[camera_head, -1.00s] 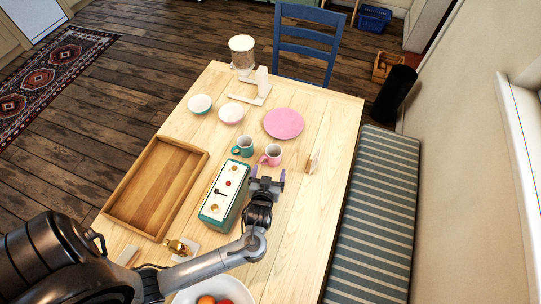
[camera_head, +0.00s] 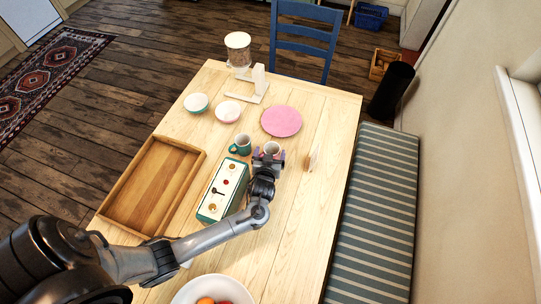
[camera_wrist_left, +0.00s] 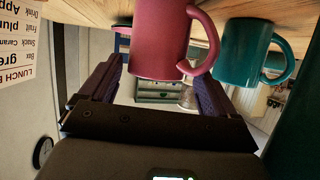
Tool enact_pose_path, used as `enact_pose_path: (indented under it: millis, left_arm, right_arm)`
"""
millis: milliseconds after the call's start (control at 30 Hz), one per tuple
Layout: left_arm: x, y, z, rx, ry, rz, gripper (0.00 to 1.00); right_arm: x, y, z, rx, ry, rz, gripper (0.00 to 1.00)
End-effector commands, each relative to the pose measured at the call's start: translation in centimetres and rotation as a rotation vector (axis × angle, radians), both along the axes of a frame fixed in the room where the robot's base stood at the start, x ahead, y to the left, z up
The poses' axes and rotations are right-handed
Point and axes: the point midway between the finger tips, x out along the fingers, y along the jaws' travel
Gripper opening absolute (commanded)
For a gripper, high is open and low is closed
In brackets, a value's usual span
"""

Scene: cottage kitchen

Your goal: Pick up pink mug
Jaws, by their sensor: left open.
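The pink mug (camera_head: 272,148) stands on the table with my left gripper (camera_head: 268,158) right at it. In the left wrist view the pink mug (camera_wrist_left: 165,40) is large, between the two open fingers of my left gripper (camera_wrist_left: 155,85), its handle towards the teal mug. In the head view the gripper hides the mug's lower part. I cannot tell whether either finger touches it. A teal mug (camera_head: 241,145) stands close beside it on the left, and also shows in the left wrist view (camera_wrist_left: 248,52). My right gripper is not in view.
A teal and white box-shaped appliance (camera_head: 222,191) stands left of my left arm. A wooden tray (camera_head: 110,212) lies farther left. A pink plate (camera_head: 281,121) lies behind the mugs, and a small upright card (camera_head: 313,157) stands to the right. A fruit bowl (camera_head: 185,297) is in front.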

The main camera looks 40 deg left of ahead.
Motion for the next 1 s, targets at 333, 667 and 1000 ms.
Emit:
enact_pose_path:
  millis: [333, 667, 1000]
  left_arm:
    - [0.24, 0.15, -0.10, 0.000, 0.000, 0.000, 0.82]
    - [0.19, 0.11, -0.17, -0.001, 0.001, -0.001, 0.32]
    - [0.16, 0.09, -0.02, -0.002, 0.002, 0.000, 0.32]
  right_arm:
    - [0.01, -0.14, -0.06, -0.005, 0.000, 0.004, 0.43]
    - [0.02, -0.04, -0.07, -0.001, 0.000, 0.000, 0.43]
    - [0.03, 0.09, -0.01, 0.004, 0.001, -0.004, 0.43]
